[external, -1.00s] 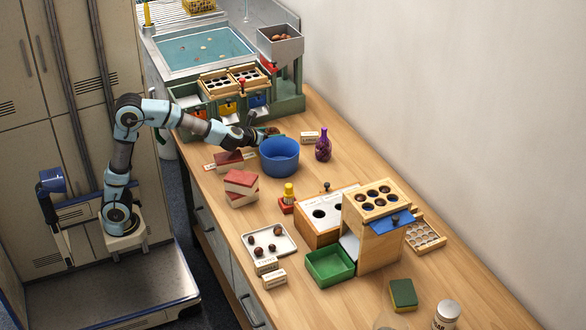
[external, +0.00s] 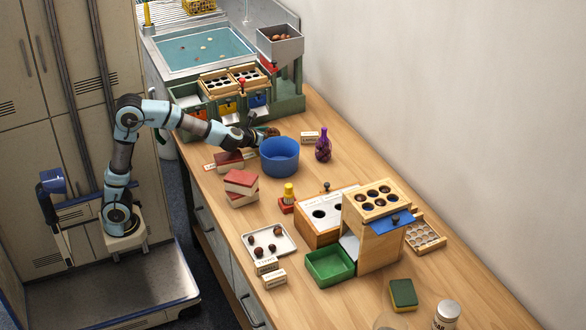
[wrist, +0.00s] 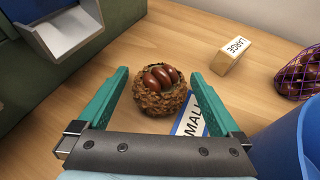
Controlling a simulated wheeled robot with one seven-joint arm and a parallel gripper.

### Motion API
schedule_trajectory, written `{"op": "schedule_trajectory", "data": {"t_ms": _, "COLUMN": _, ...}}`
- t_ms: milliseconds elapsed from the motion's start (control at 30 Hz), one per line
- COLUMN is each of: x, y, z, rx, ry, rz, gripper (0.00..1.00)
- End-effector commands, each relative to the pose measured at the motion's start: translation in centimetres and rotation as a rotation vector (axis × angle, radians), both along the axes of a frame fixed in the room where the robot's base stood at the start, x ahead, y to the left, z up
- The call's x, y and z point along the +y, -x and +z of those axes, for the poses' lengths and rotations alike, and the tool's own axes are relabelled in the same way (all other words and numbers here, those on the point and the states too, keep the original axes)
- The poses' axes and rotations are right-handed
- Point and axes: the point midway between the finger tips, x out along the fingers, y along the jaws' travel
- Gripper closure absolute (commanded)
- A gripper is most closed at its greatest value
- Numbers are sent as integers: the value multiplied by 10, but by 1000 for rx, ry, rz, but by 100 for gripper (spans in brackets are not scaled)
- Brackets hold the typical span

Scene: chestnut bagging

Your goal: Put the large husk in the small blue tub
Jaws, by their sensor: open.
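The husk (wrist: 152,100) is a brown, spiny, open burr with several glossy chestnuts in it. It rests on the worktop and also shows in the external view (external: 273,131), just behind the tub. My gripper (wrist: 160,78) is open, with one teal finger on each side of the husk and a gap between husk and fingers. In the external view, my gripper (external: 260,134) is low over the worktop behind the tub. The blue tub (external: 279,158) stands in front of the husk. Its wall fills the right edge of the wrist view (wrist: 310,140).
A card reading "SMALL" (wrist: 191,117) lies between husk and tub. A "LARGE" block (wrist: 232,55) and a purple net bag (wrist: 299,75) stand beyond. The green sorting machine (wrist: 30,70) is at left.

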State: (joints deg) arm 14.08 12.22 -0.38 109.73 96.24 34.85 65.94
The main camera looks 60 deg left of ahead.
Motion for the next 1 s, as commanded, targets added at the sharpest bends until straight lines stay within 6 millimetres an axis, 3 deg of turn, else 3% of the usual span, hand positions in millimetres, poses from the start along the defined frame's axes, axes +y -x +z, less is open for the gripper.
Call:
{"op": "schedule_trajectory", "data": {"t_ms": 500, "x": -37, "y": 84, "z": 41, "rx": 0, "ry": 1, "rz": -2, "gripper": 0}}
{"op": "schedule_trajectory", "data": {"t_ms": 700, "x": -44, "y": 100, "z": 46, "rx": 0, "ry": 0, "rz": -1, "gripper": 0}}
{"op": "schedule_trajectory", "data": {"t_ms": 1000, "x": -44, "y": 102, "z": 46, "rx": 0, "ry": 0, "rz": 0, "gripper": 0}}
